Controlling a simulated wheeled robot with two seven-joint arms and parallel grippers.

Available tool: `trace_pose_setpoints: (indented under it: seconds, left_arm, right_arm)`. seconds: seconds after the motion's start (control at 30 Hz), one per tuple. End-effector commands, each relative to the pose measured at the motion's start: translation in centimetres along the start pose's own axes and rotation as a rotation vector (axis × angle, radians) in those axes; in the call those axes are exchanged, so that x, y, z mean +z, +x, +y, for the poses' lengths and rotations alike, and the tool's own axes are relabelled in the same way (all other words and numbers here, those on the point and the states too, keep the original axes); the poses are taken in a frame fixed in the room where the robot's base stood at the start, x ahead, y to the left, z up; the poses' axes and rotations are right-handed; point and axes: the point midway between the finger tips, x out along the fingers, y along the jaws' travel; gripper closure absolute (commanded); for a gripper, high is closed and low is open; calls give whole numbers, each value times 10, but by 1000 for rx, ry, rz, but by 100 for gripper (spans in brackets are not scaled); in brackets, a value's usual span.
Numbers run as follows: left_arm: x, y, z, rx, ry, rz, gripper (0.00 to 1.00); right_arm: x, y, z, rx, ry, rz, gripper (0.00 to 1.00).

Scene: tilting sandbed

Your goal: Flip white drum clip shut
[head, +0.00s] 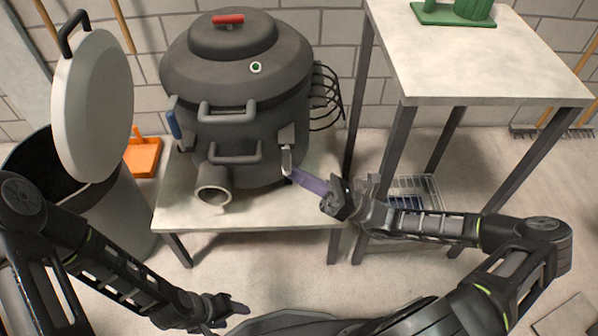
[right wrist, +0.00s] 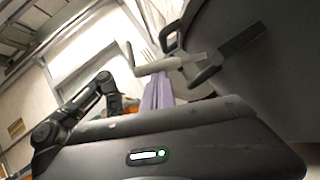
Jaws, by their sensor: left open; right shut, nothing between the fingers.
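The dark grey drum (head: 245,125) stands on a low table with its domed lid on. My left gripper (head: 228,309) is open, low in front, away from the drum.
A blue clip (head: 174,125) is on the drum's left side. A pipe stub (head: 213,186) and handles project from its front. A taller table (head: 480,60) stands right, close to my right arm. An open bin (head: 115,215) with a raised pale lid (head: 95,105) stands left.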

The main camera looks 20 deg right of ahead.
Motion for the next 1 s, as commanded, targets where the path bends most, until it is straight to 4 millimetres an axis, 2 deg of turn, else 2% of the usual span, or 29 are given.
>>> trace_pose_setpoints:
  seconds: [0.27, 0.47, 1.0]
  left_arm:
    - [4, -12, 7, 4, 4, -9, 45]
    - [9, -34, 20, 10, 12, -23, 45]
    - [7, -152, 64, 11, 20, -24, 45]
  right_arm:
    - [5, 4, 3, -16, 29, -1, 100]
    - [13, 9, 7, -53, 85, 0, 100]
    - [48, 33, 13, -305, 460, 1, 100]
